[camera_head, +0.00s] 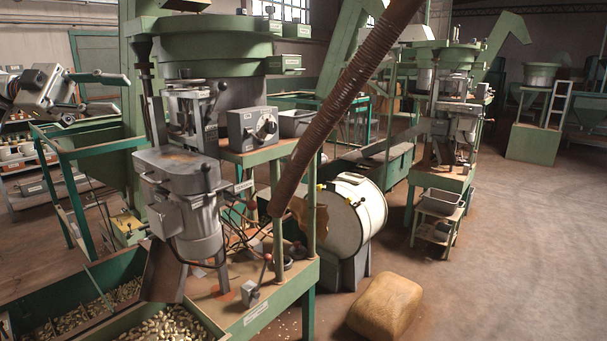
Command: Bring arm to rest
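My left gripper (108,93) comes in at the upper left edge, grey with dark fingers. Its two fingers are spread apart and point right, with nothing between them. It hangs in the air in front of a green frame, left of the large green machine (195,170), and looks apart from it. My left arm beyond the gripper is cut off by the picture edge. My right gripper and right arm are not in view.
Green hoppers (118,330) with nuts stand at the lower left. A thick brown ribbed pipe (335,105) slants across the middle. A white drum (352,215) and a brown sack (385,307) stand right of the machine. The floor at the right (510,250) is clear.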

